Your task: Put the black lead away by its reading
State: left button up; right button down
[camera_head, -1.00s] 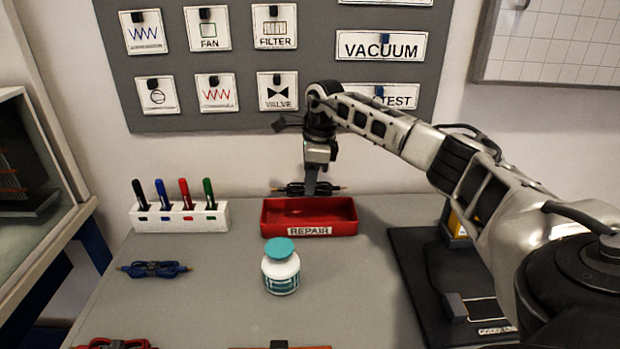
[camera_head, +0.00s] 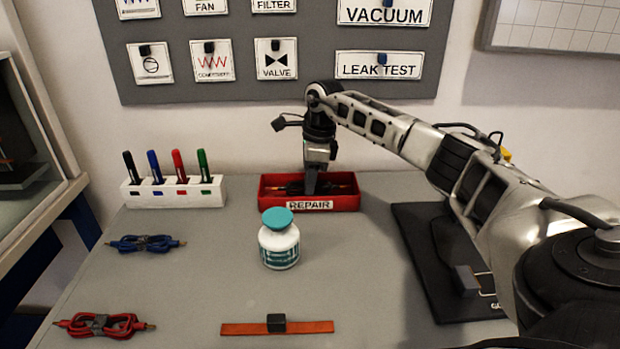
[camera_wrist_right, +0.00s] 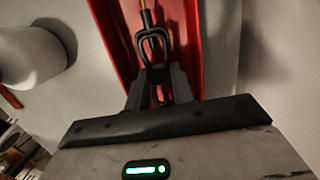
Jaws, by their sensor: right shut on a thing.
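The black lead (camera_head: 292,187) is a bundled cable with metal tips, low inside the red REPAIR tray (camera_head: 345,203) at the back of the table. My right gripper (camera_head: 310,188) points down into the tray and is shut on the lead. In the right wrist view, the fingers (camera_wrist_right: 160,92) close on the black lead's loops (camera_wrist_right: 156,42), with the red tray (camera_wrist_right: 119,35) around them. I cannot tell whether the lead touches the tray floor. The meter or its reading is not clearly visible. My left gripper is not in view.
A white bottle with a teal lid (camera_head: 279,245) stands in front of the tray. A pen holder (camera_head: 175,193), blue lead (camera_head: 146,243), red lead (camera_head: 104,325) and orange strip (camera_head: 245,328) are around it. A black mat (camera_head: 425,240) lies at right.

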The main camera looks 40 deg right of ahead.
dwell(0.3)
jog(key=c, duration=0.6)
grip_release()
jog(key=shift+c, duration=0.2)
jog(key=shift+r, duration=0.1)
